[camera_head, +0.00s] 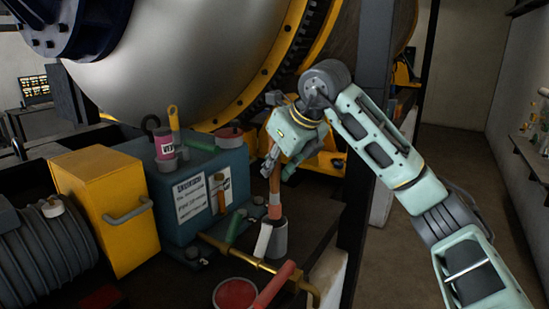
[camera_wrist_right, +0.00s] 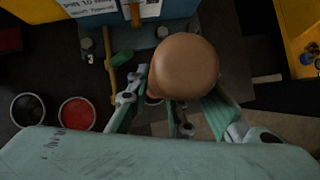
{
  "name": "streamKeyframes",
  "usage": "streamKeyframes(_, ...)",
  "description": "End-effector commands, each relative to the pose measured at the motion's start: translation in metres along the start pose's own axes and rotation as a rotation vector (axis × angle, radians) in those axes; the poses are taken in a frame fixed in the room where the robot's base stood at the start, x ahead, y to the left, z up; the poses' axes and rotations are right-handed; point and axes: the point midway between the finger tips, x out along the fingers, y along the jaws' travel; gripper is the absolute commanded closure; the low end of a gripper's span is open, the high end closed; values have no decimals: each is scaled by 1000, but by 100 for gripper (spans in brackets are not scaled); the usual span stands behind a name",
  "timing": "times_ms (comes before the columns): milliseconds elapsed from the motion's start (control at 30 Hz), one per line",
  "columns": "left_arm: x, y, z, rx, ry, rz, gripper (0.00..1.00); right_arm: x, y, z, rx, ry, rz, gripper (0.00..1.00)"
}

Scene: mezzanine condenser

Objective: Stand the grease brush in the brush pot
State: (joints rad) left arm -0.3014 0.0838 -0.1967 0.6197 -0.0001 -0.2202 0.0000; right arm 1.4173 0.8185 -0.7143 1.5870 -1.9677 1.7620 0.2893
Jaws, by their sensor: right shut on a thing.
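My right gripper (camera_head: 279,168) is shut on the grease brush (camera_head: 275,184) and holds it upright by its wooden handle. In the right wrist view the rounded brown handle end of the brush (camera_wrist_right: 185,68) fills the middle, between the fingers of my right gripper (camera_wrist_right: 178,104). The grey brush pot (camera_head: 280,238), with a pale label, stands directly below in the head view. The brush's orange-brown lower part meets the pot's rim there. The bristles are hidden, and I cannot tell how deep they are inside. My left gripper is not in view.
A blue box (camera_head: 231,164) with paper labels stands behind left, beside a yellow cabinet (camera_head: 108,207). A brass pipe (camera_head: 243,257) runs in front of the pot. A red tin (camera_head: 235,293) sits near the front. The floor at right is clear.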

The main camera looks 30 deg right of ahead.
Motion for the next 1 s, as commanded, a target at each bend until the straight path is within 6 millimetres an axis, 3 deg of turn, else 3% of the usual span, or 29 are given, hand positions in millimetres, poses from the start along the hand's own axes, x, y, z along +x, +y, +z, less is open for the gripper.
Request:
streamKeyframes(600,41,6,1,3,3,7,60,44,2,-30,-1,1,0,100)
streamKeyframes(1000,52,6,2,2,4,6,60,57,3,-39,-1,0,0,100)
